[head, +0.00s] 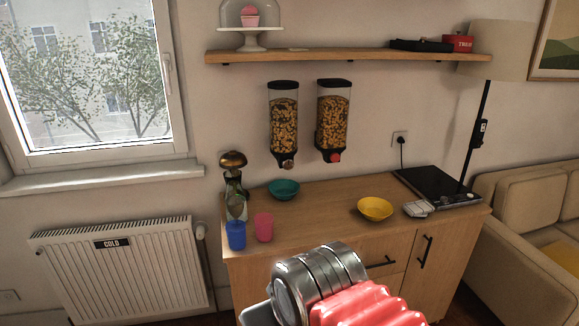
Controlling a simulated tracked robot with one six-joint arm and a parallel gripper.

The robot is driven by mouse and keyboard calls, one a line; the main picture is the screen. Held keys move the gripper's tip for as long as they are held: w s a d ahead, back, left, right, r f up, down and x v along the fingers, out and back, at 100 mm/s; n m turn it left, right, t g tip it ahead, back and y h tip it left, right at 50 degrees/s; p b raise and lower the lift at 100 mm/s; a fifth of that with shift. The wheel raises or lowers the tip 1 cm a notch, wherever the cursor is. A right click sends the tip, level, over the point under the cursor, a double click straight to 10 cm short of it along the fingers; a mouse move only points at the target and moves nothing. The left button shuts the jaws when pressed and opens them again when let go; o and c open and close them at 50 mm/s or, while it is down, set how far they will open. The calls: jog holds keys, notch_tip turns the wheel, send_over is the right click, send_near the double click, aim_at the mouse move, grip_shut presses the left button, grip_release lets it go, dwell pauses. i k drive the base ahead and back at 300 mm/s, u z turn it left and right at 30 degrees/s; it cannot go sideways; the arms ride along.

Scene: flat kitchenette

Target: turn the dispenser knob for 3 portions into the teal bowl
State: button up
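Two cereal dispensers hang on the wall under the shelf. The left dispenser (284,115) has a brownish-grey knob (287,165) at its bottom, and the right dispenser (333,115) has a red knob (334,157). Both hold brown cereal pieces. The teal bowl (284,190) stands on the wooden counter, roughly below the left dispenser. I cannot see inside it well. A metal joint and red ribbed sleeve of my arm show at the bottom, in front of the cabinet. My gripper's fingers are not in view.
A yellow bowl (375,209) stands right of the teal bowl. A blue cup (235,235), a pink cup (264,227) and a dark-topped glass device (235,185) stand at the counter's left. A black hob (438,187) and small white dish (417,209) are at right.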

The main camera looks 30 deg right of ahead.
aim_at(288, 164)
jog(key=i, duration=0.9)
